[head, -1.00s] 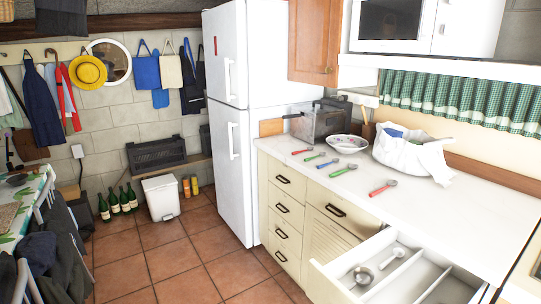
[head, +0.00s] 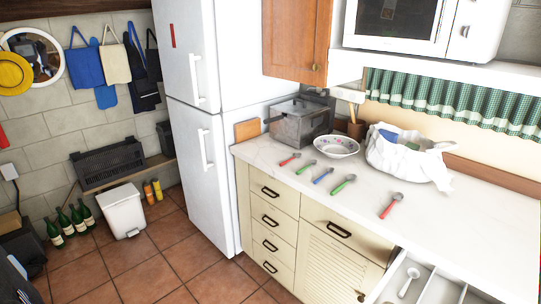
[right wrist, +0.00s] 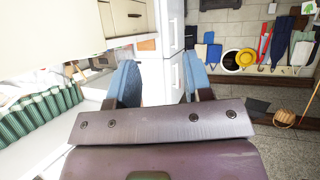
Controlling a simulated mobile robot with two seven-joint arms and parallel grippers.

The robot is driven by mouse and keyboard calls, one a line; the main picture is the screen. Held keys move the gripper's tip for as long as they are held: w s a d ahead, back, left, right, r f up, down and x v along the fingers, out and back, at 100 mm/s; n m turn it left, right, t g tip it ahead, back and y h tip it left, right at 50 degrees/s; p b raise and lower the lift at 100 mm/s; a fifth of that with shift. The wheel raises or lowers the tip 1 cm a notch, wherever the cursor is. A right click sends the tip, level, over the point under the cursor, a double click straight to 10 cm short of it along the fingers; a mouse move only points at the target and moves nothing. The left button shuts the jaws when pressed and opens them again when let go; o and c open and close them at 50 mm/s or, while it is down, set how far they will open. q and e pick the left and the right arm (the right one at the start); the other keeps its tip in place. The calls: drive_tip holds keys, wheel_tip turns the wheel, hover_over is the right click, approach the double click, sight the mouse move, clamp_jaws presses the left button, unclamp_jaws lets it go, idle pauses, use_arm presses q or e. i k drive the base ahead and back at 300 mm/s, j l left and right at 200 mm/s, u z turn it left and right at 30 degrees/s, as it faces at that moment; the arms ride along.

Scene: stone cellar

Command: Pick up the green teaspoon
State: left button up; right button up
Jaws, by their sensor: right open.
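Two green teaspoons lie on the white counter (head: 300,185) in the head view. One green teaspoon (head: 307,166) is toward the back, between a red teaspoon (head: 289,159) and a blue teaspoon (head: 323,176). The other green teaspoon (head: 343,184) is nearer, between the blue one and a second red teaspoon (head: 392,205). My right gripper (right wrist: 160,82) shows in the right wrist view with its blue-padded fingers apart and nothing between them. It is away from the teaspoons, which I cannot make out in that view. My left gripper is not in view.
A patterned bowl (head: 336,147), a metal toaster-like box (head: 302,122) and a white bag (head: 405,160) stand behind the teaspoons. An open drawer (head: 440,290) with a spoon-like utensil juts out at lower right. A fridge (head: 190,120) borders the counter's left end.

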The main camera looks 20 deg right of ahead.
sight(306, 167)
drive_tip(key=i+j+z, duration=0.2)
drive_tip(key=i, duration=0.4)
drive_tip(key=i+j+z, duration=0.2)
drive_tip(key=i, duration=0.45)
drive_tip(key=l, duration=0.15)
